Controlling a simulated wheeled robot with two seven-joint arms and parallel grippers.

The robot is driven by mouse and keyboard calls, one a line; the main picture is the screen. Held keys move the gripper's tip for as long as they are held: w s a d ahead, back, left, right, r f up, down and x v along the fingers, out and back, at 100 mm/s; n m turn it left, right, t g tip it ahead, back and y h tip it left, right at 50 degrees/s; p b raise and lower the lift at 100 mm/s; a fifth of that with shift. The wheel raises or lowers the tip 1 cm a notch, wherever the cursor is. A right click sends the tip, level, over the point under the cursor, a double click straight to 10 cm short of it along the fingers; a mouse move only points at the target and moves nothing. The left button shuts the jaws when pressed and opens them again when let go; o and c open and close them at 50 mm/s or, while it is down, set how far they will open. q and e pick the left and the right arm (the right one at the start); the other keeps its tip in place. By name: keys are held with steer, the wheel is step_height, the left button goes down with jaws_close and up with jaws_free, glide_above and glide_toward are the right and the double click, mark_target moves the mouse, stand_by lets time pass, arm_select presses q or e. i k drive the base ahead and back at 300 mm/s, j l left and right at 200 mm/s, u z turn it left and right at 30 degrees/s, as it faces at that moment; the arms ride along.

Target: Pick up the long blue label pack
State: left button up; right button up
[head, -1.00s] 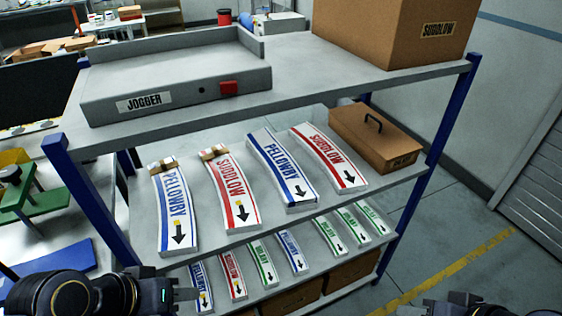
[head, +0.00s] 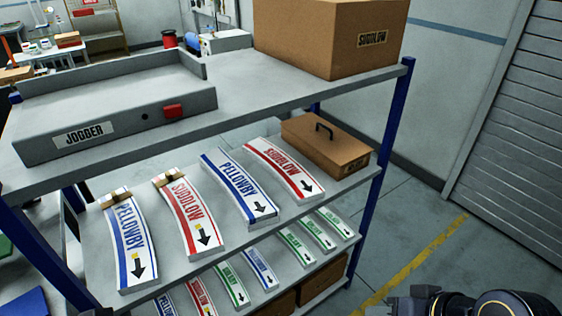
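Two long blue-lettered PELLOWBY packs lie on the middle shelf. The left one (head: 128,246) has a brown piece across its far end and a yellow mark by its arrow. The other long blue pack (head: 238,189) lies between the two red SUDDLOW packs and shows no brown piece. Short blue packs lie on the shelf below, one (head: 259,269) in the middle and one cut off at the bottom edge. My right gripper (head: 403,303) is at the bottom edge, right of the rack, away from the packs; its fingers are unclear. Only a dark sliver of my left arm shows at bottom left.
Long red packs (head: 188,215) and (head: 284,170) lie beside the blue ones. A brown handled box (head: 327,147) sits at the shelf's right end. The jogger tray (head: 110,130) and a carton (head: 330,35) stand above. Blue posts (head: 372,200) frame the rack. Floor at right is clear.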

mark_target(258, 212)
steer(key=u, duration=2.7)
steer(key=z, duration=2.5)
steer(key=i+l+u, duration=0.1)
steer(key=l, duration=0.35)
steer(key=i+l, duration=0.15)
steer(key=l, duration=0.25)
steer(key=i+l+u, duration=0.15)
steer(key=l, duration=0.3)
steer(key=i+l, duration=0.25)
steer(key=l, duration=0.15)
steer(key=i+u, duration=0.05)
